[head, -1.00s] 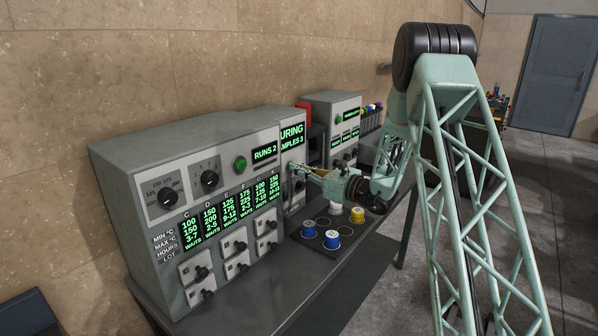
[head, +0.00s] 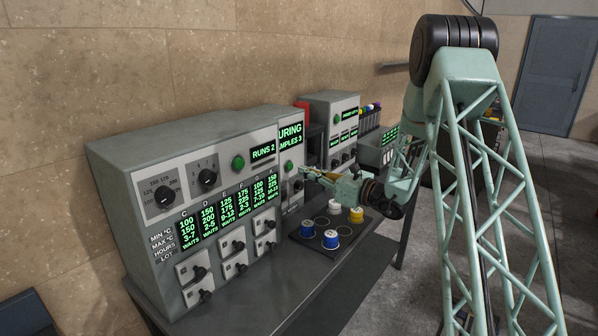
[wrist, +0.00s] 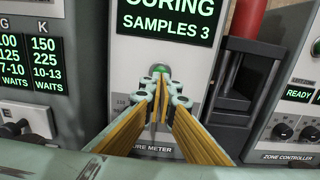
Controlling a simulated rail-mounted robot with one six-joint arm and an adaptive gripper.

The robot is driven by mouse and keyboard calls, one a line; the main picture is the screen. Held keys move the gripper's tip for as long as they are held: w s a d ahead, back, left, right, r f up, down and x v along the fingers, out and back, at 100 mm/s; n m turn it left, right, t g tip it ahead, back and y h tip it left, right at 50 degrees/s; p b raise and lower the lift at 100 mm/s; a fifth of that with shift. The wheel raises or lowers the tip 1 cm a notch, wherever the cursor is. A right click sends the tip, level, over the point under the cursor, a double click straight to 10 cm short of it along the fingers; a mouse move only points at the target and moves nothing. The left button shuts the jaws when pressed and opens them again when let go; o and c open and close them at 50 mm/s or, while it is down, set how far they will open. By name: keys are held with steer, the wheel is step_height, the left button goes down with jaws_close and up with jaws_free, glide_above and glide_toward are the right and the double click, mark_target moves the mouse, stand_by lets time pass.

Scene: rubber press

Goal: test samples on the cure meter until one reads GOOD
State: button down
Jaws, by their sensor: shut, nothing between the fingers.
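The cure meter (head: 291,167) is the narrow grey panel right of the big console; it also shows in the wrist view (wrist: 124,68). Its display (wrist: 166,20) reads "…URING" and "SAMPLES 3". A green button or lamp (wrist: 160,70) sits below the display. My gripper (head: 306,171) is shut and empty just in front of this panel; in the wrist view its fingertips (wrist: 162,85) meet just below the green button and hide part of the panel.
The big console (head: 190,150) with dials, knobs and a "RUNS 2" display stands left. A red-handled press (wrist: 240,60) and the zone controller (wrist: 297,115) stand right of the meter. The bench (head: 240,300) front is clear.

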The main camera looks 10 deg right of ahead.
steer(key=v, duration=0.8)
steer(key=shift+s+d+p, duration=0.25)
steer(key=shift+s+p, duration=0.1)
steer(key=shift+p, duration=0.1)
steer(key=s+a+r+n+g, duration=0.45)
steer(key=s+a, duration=0.35)
steer(key=s, duration=0.2)
steer(key=s+a+r+n+g+y, duration=0.1)
steer(key=s+a+r+n+g, duration=0.3)
steer(key=s+a, duration=0.55)
steer(key=s+a+r+n+g, duration=0.3)
steer(key=s+a+r+n, duration=0.3)
steer(key=s, duration=0.4)
steer(key=s+d+f+n+g+h, duration=0.15)
steer(key=s+n+h, duration=0.3)
steer(key=s, duration=0.85)
steer(key=s+d+n+h, duration=0.2)
steer(key=s+n+h, duration=0.25)
steer(key=s, duration=0.75)
steer(key=s+d+r+n+t+h, duration=0.2)
steer(key=s+d+n, duration=0.3)
steer(key=d, duration=0.3)
steer(key=shift+s+d+t+h, duration=0.3)
steer(key=shift+s+t+h, duration=0.15)
steer(key=shift+s, duration=0.35)
